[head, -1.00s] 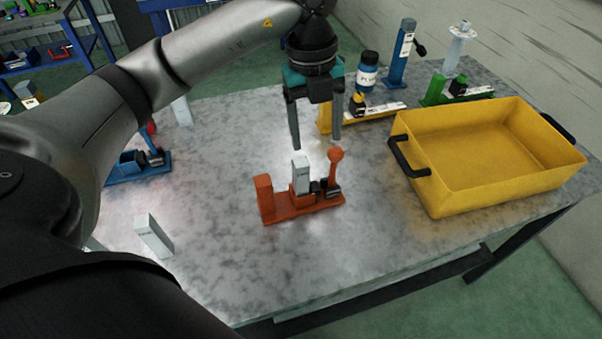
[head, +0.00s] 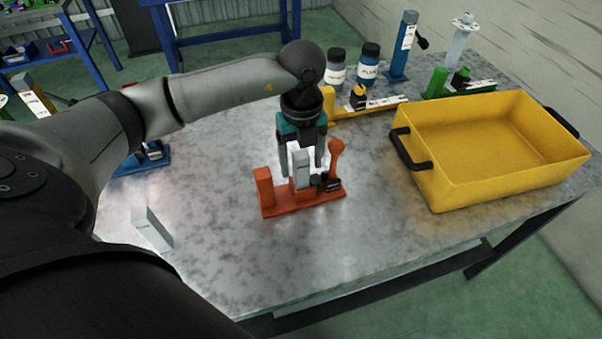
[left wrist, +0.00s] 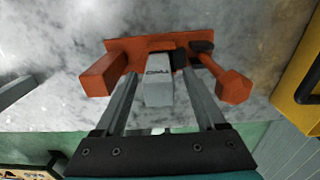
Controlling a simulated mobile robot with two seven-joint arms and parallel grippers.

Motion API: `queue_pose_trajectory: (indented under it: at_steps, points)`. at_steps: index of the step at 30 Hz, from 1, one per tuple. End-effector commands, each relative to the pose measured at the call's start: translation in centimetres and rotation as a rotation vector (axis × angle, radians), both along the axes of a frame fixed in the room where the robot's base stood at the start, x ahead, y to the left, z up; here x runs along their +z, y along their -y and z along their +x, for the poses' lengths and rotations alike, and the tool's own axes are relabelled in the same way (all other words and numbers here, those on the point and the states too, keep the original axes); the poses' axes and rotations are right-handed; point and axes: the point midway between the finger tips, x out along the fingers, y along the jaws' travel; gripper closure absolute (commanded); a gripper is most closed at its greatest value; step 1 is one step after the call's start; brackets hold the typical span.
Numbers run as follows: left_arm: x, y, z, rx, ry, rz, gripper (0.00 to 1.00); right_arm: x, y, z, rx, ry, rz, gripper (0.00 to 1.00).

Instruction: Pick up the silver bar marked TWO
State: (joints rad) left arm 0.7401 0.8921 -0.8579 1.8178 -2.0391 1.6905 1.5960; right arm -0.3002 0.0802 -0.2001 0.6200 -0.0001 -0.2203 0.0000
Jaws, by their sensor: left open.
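The silver bar (head: 301,168) stands upright in the orange clamp fixture (head: 275,208) at the middle of the table. In the left wrist view the bar (left wrist: 158,88) shows dark lettering that looks like TWO, upside down. My left gripper (head: 303,160) is open and points down, with one finger on each side of the bar's upper part. The left wrist view shows its fingers (left wrist: 158,100) straddling the bar, with a gap on each side. The orange fixture (left wrist: 150,43) also shows there. My right gripper is not in view.
The fixture's orange post (head: 264,187) and ball-topped lever (head: 336,155) stand beside the fingers. Another silver bar (head: 152,229) is at the left. A yellow tray (head: 480,185) is at the right. Bottles (head: 369,65) and coloured fixtures line the back. The front table surface is clear.

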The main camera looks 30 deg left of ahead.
Motion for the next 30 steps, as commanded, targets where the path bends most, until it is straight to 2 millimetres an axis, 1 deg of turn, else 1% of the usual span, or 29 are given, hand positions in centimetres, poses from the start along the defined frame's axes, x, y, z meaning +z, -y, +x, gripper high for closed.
queue_pose_trajectory:
  at_steps: [1,3,6,14,30]
  points:
    - [-0.9,-0.3,-0.1,0.001,-0.005,0.002,0.28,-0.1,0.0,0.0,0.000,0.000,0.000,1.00]
    - [-1.9,-0.2,-0.1,0.001,-0.004,0.000,0.28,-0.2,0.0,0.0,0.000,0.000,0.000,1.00]
    - [-2.7,-0.2,0.0,0.000,-0.001,0.001,0.28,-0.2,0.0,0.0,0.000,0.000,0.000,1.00]
    - [-2.8,-0.2,0.0,-0.001,0.000,0.000,0.28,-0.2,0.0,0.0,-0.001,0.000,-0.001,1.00]
    - [-2.8,-0.2,0.0,-0.001,0.000,0.000,0.88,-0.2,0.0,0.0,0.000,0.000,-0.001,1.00]
